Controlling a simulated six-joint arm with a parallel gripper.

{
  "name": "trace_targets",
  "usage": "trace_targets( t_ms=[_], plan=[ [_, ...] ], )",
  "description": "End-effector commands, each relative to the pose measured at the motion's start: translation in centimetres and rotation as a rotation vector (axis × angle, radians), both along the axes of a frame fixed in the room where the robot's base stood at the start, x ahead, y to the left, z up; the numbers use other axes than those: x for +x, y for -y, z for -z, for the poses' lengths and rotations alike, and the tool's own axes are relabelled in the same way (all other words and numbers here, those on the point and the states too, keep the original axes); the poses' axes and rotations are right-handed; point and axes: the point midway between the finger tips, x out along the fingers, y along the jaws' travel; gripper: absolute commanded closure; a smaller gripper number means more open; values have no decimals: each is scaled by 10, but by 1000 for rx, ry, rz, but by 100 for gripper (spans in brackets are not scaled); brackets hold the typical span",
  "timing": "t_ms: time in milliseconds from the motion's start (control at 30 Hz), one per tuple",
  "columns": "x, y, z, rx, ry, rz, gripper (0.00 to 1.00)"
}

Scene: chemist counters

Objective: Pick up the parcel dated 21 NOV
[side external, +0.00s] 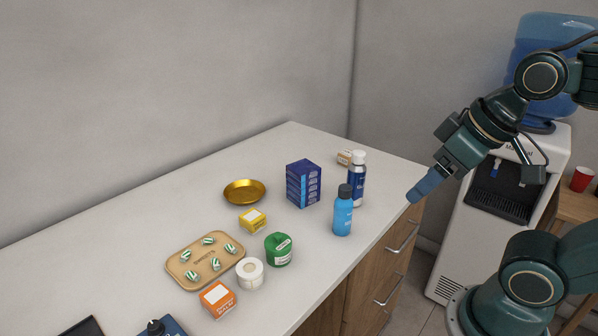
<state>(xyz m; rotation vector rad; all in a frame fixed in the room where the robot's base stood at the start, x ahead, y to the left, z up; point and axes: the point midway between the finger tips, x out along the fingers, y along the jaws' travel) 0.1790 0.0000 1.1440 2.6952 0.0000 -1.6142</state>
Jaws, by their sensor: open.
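Several small boxes on the white counter (150,225) could be parcels, but I cannot read a date on any of them. A yellow box with a white label (253,220) is near the middle. An orange box with a white label (217,298) is at the front. A small orange and white box (345,157) is at the far end, partly behind a white-capped bottle.
A dark blue box stack (303,184), white-capped bottle (357,183) and blue bottle (343,214) stand at right. A gold dish (244,193), green jar (278,250), white roll (250,272) and tan tray (183,268) with striped pieces lie leftward. A water cooler (478,220) stands beyond.

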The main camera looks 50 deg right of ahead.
Motion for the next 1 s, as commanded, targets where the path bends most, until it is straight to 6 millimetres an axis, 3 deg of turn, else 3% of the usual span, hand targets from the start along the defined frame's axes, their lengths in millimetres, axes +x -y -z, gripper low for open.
trace_targets(
  t_ms=[267,467,767,1000],
  plan=[
    [4,1,-3,-1,-1,2,29],
    [25,6,-14,-6,-11,10,29],
    [88,28,-36,-16,-31,23,29],
    [144,59,-44,-21,-48,36,29]
  ],
)
